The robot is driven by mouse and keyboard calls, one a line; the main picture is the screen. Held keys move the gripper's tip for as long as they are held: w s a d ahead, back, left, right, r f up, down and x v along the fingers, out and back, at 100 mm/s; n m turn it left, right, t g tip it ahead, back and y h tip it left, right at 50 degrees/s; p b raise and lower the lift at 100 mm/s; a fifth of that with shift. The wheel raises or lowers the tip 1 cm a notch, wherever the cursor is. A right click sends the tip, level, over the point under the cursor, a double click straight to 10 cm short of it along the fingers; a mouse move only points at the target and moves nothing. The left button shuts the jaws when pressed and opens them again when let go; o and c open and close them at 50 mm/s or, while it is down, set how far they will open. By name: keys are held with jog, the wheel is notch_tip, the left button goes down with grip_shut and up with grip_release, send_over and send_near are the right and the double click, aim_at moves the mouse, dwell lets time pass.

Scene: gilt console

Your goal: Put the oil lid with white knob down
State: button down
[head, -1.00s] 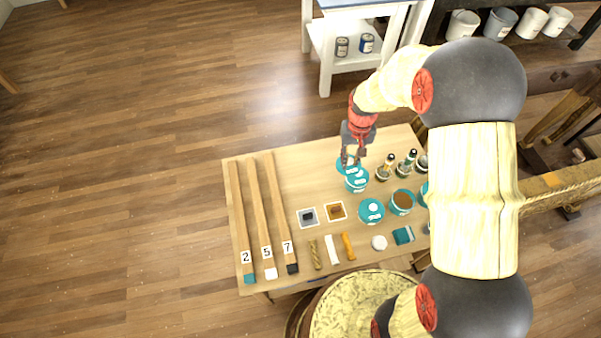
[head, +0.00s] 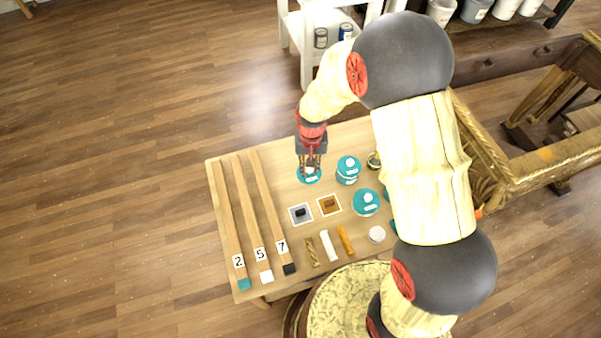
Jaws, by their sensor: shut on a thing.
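The teal oil lid with a white knob (head: 301,178) is under my gripper (head: 310,169) on the upper middle part of the wooden table (head: 283,222). My gripper points down and is shut on the lid at its knob, which the fingers partly cover. The lid looks level and close to the tabletop; I cannot tell whether it touches it. It is left of a teal-topped tin (head: 347,176) and apart from it.
Another teal round lid (head: 366,203) is nearer the front. Numbered wooden strips (head: 269,211) lie at left. My arm hides the table's right side.

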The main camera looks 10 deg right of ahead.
jog(key=w+f, duration=0.1)
jog(key=f, duration=0.1)
jog(key=w+a+f+b, duration=0.1)
jog(key=w+a+f, duration=0.1)
jog(key=w+f, duration=0.1)
jog(key=shift+w+f+b, duration=0.1)
jog(key=shift+f+b, duration=0.2)
jog(key=shift+b, duration=0.1)
jog(key=shift+w+a+f+b, duration=0.1)
jog(key=shift+f+b, duration=0.35)
jog(key=shift+f, duration=0.45)
jog(key=shift+w+a+f+b, duration=0.1)
jog(key=shift+f+b, duration=0.35)
jog(key=shift+f, duration=0.4)
jog(key=shift+f, duration=0.15)
jog(key=c, duration=1.7)
grip_release()
jog(key=shift+o, duration=0.2)
